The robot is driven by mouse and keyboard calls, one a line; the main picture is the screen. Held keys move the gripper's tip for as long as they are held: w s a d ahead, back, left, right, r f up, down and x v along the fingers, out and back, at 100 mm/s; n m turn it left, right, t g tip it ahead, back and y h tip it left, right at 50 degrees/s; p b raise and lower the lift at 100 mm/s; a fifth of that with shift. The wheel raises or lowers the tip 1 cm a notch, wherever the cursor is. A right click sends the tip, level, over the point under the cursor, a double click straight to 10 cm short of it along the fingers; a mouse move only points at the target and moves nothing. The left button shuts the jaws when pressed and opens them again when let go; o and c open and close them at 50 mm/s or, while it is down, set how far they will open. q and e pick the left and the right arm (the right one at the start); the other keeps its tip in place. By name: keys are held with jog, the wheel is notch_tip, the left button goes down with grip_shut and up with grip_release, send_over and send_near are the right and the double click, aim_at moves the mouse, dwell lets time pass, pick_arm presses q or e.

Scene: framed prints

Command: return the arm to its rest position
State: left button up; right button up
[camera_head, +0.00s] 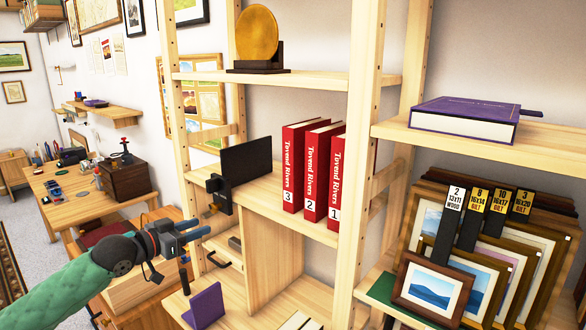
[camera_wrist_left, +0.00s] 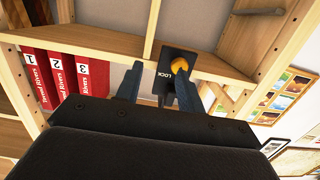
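My left arm in its green sleeve comes in from the lower left in the head view. Its left gripper (camera_head: 200,228) is in front of the wooden shelf unit, below and left of the black lock bracket (camera_head: 220,195). In the left wrist view the fingers of the gripper (camera_wrist_left: 158,80) are apart with nothing held between them. Beyond them is the black plate marked LOCK (camera_wrist_left: 166,78) with an orange knob (camera_wrist_left: 181,66). The gripper looks apart from the knob. My right gripper is not in view.
Red numbered books (camera_head: 312,170) stand on the middle shelf beside a black panel (camera_head: 245,162). A purple book (camera_head: 465,118) lies on the right shelf above framed prints (camera_head: 432,289). A purple block (camera_head: 204,306) stands low near the arm. A workbench (camera_head: 85,205) is at left.

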pick_arm(q)
jog(key=s+d+f+n+g+y, duration=0.1)
jog(key=s+d+f, duration=0.2)
jog(key=s+f, duration=0.35)
jog(key=s+d+f+g+y, duration=0.1)
jog(key=s+d+f+y, duration=0.15)
jog(key=f, duration=0.75)
jog(key=s+d+f+n+g+y, duration=0.1)
jog(key=s+d+f, duration=0.2)
jog(key=s+f, duration=0.35)
jog(key=s+a+f+n+g+y, duration=0.1)
jog(key=s+f+g+y, duration=0.1)
jog(key=s+f, duration=0.45)
jog(key=s+a+f+n+g+y, duration=0.1)
jog(key=s+f+n+g+y, duration=0.2)
jog(key=s, duration=0.7)
jog(key=s+a+f+g+y, duration=0.1)
jog(key=s+f+g, duration=0.1)
jog(key=s+f, duration=0.5)
jog(key=s+d+f, duration=0.1)
jog(key=s+f, duration=0.1)
jog(key=f, duration=1)
jog(key=s+d+f+g, duration=0.1)
jog(key=s+f, duration=0.1)
jog(key=f, duration=1.1)
jog(key=s+d+f+g, duration=0.1)
jog(key=f, duration=1.1)
jog(key=shift+s+d+f+h, duration=0.25)
jog(key=shift+s+d+h, duration=0.1)
jog(key=shift+s, duration=0.05)
